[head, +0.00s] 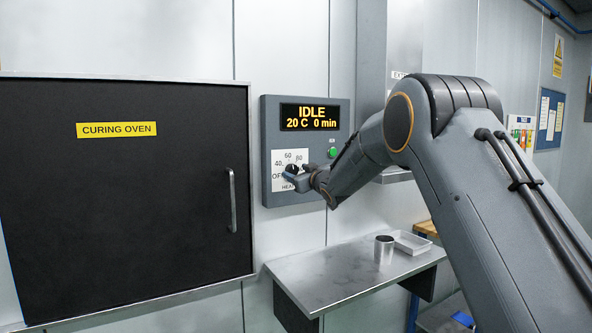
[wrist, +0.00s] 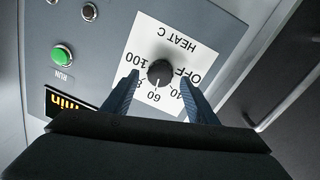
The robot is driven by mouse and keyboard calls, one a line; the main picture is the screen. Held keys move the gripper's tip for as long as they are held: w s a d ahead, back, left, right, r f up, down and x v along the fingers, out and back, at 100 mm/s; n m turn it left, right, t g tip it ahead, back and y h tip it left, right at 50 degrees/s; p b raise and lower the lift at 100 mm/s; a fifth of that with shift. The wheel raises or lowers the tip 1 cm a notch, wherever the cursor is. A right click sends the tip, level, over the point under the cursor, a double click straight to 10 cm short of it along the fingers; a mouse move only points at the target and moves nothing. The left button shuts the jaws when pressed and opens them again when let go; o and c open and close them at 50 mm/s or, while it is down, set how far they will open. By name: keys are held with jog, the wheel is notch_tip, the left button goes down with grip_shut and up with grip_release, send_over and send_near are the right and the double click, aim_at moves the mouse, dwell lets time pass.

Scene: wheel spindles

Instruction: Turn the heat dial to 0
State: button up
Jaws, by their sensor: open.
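The heat dial is a black round knob (wrist: 160,72) on a white plate (wrist: 178,45) marked HEAT C, with OFF, 40, 60, 80 and 100 around it. A pale mark on the knob seems to face the 60 side, but it is small. In the wrist view my gripper (wrist: 159,79) is open, with one finger on each side of the knob; I cannot tell whether they touch it. In the head view my gripper (head: 297,180) is at the plate (head: 280,157) and partly covers the knob and lower labels.
The grey control panel (head: 269,128) has a display (head: 310,117) reading IDLE, 20 C, 0 min, and a green RUN button (head: 333,152). The curing oven door (head: 120,200) is shut, left of it. A metal shelf (head: 330,280) below holds a cup (head: 384,250) and white tray (head: 412,242).

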jog(key=shift+x, duration=0.75)
jog(key=c, duration=1.1)
jog(key=shift+o, duration=0.2)
